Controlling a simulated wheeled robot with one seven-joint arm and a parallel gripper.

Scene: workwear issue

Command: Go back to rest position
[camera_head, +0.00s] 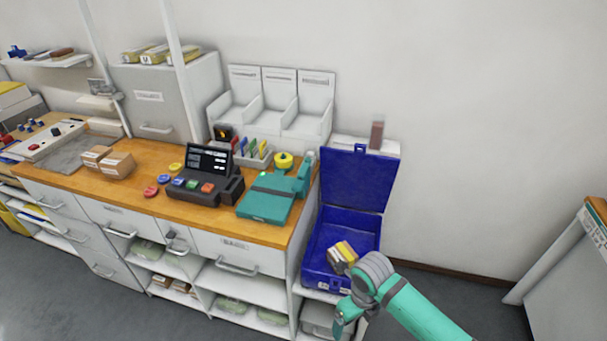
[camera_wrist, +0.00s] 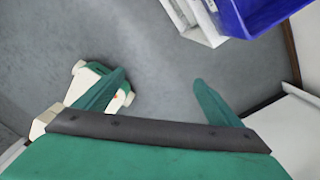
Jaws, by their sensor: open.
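My gripper (camera_wrist: 160,95) is open and empty in the wrist view, its two green fingers spread wide above the grey floor. In the head view, my gripper (camera_head: 343,318) is at the end of my teal arm, in front of the blue case and near its front edge. The blue case (camera_head: 318,262) stands with its lid raised at the right end of the counter. A small yellow and grey item (camera_head: 342,253) lies inside the case. It also shows that the case's blue edge (camera_wrist: 255,15) is at the top right of the wrist view.
The wooden counter (camera_head: 140,185) holds a dark register-like device (camera_head: 205,180), a teal flat device (camera_head: 266,200) and cardboard boxes (camera_head: 116,164). White shelves (camera_head: 255,290) lie below. A white cabinet (camera_head: 570,275) stands at far right. Grey floor (camera_head: 450,295) is free between.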

